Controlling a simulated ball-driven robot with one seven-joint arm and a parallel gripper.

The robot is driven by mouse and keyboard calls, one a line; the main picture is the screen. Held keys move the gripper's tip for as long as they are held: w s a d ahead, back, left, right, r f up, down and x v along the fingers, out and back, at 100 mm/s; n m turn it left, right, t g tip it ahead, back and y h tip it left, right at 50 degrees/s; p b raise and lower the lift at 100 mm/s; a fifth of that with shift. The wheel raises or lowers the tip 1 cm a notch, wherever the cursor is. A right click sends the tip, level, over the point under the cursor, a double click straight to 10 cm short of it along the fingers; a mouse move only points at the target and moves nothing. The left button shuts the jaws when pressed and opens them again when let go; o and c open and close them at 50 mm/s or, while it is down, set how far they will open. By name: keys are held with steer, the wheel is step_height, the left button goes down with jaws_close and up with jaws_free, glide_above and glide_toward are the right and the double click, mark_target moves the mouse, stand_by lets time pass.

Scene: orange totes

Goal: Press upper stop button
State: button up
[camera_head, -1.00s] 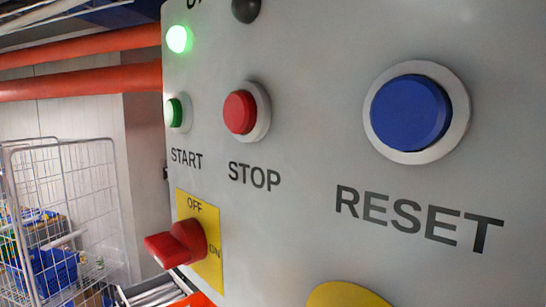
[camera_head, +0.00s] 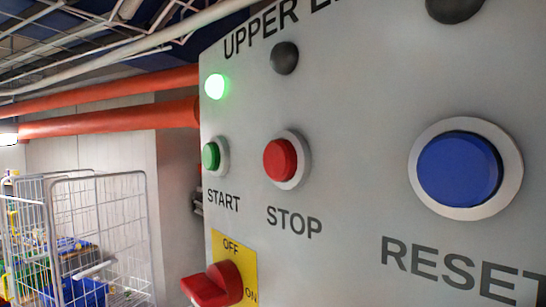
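A grey control panel (camera_head: 350,110) fills the right and middle of the view, with lettering starting "UPPER" at its top, cut off on the right. The red STOP button (camera_head: 280,160) sits in a pale ring near the panel's middle left, above the word STOP. The green START button (camera_head: 211,156) is to its left, and the large blue RESET button (camera_head: 459,169) is to its right. A green lamp (camera_head: 216,87) is lit above START. A dark round lamp (camera_head: 284,58) is above STOP. My gripper is not in the view.
A red rotary switch (camera_head: 219,286) on a yellow OFF/ON plate (camera_head: 238,254) sticks out below START. Another dark round lamp (camera_head: 454,8) is at the top right. Orange pipes (camera_head: 110,106) and a wire cage cart (camera_head: 90,220) with blue items stand left of the panel.

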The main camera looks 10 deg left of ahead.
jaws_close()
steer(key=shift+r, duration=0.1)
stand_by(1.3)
